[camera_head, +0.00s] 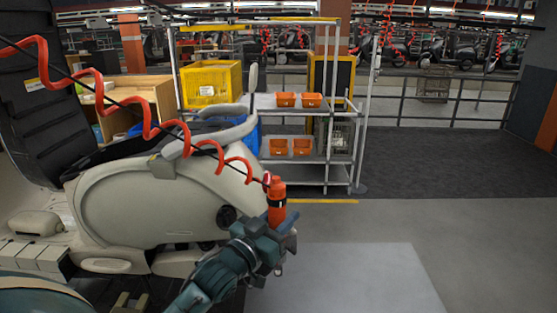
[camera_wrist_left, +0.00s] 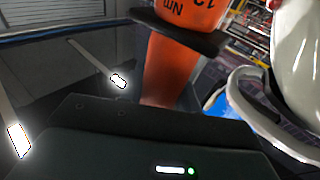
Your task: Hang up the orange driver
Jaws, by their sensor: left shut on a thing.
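The orange driver (camera_head: 277,199) stands roughly upright in my left gripper (camera_head: 275,237), in front of the scooter's rear. It has a dark band around its body, and a red coiled hose (camera_head: 150,120) reaches its top from the upper left. My left gripper is shut on the driver's lower part. In the left wrist view the driver's orange body (camera_wrist_left: 170,75) with a dark collar rises beyond the dark gripper housing; the fingertips are hidden there. My right gripper is not in view.
A cream scooter (camera_head: 150,205) fills the left, close beside the driver. Behind it stands a metal rack (camera_head: 335,160) with a yellow crate (camera_head: 211,83) and orange bins (camera_head: 286,99). The floor to the right is clear up to a railing (camera_head: 480,100).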

